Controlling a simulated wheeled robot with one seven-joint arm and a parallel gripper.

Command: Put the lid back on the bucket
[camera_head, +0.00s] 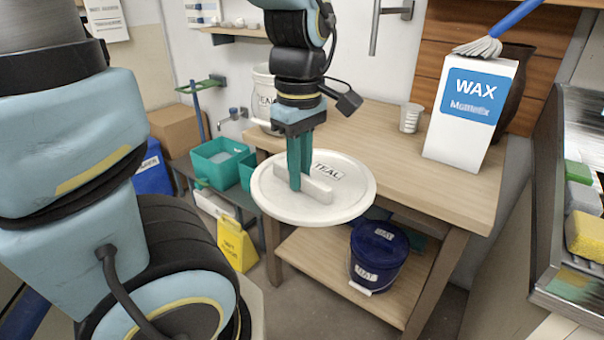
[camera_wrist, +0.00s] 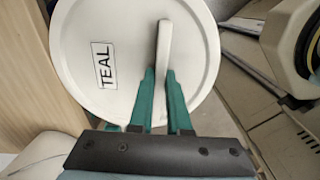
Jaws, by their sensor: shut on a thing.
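A round white lid (camera_head: 345,205) labelled TEAL hangs in front of the wooden table, roughly level. My gripper (camera_head: 303,186) is shut on the raised bar handle of the lid. The wrist view shows the same lid (camera_wrist: 120,75) with its label, and my green fingers (camera_wrist: 160,88) on either side of the handle. A white bucket (camera_head: 263,84) with a TEAL label stands at the table's back left, behind my arm. My arm partly hides it, and its top is not clearly seen.
A wax carton (camera_head: 463,140) with a brush on top and a small cup (camera_head: 410,118) stand on the wooden table (camera_head: 375,140). A dark blue bucket (camera_head: 378,255) is on the lower shelf. Green bins (camera_head: 220,163) are at left. The table's middle is clear.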

